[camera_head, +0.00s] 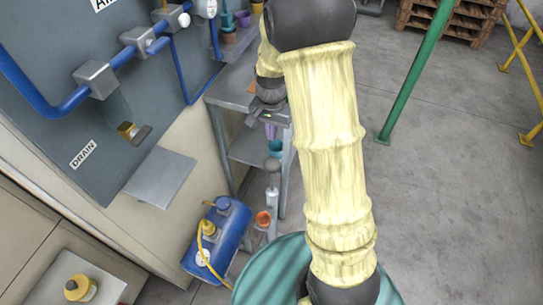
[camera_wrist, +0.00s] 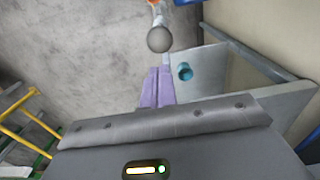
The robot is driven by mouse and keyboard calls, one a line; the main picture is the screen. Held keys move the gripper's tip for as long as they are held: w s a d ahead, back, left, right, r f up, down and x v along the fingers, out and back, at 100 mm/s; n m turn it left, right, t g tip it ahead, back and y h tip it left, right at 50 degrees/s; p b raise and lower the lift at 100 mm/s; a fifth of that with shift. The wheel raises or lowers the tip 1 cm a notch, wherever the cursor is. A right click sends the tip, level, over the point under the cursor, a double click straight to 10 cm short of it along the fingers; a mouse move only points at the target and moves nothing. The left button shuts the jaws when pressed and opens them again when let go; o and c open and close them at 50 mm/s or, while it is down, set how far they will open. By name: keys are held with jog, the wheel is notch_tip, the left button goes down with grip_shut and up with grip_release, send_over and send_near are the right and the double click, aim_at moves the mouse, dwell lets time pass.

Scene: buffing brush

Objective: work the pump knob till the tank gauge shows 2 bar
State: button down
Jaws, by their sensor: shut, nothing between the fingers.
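The pump knob (camera_head: 272,166) is a grey ball on top of an upright pump rod, with the pale pump body (camera_head: 271,205) below it. In the wrist view the knob (camera_wrist: 159,39) shows just beyond my fingertips, with a small gap in the picture. My gripper (camera_head: 271,134) is above the knob. In the wrist view its purple fingers (camera_wrist: 158,69) are together, with nothing between them. The blue tank (camera_head: 222,232) is left of the pump. Its round white gauge (camera_head: 203,258) is too small to read.
A grey shelf stand (camera_head: 245,150) is close beside my gripper and the pump. A teal cup (camera_wrist: 185,72) is on it. A yellow hose (camera_head: 205,242) runs at the tank. An orange round item (camera_head: 263,218) is by the pump. Open floor (camera_head: 450,190) is at the right.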

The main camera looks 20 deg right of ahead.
aim_at(271, 162)
notch_tip(271, 162, down, 12)
jog(key=shift+f+p, duration=0.1)
jog(key=shift+p, duration=0.25)
notch_tip(271, 162, down, 10)
jog(key=b, duration=0.5)
jog(key=shift+s+r, duration=0.15)
jog(key=shift+r, duration=0.05)
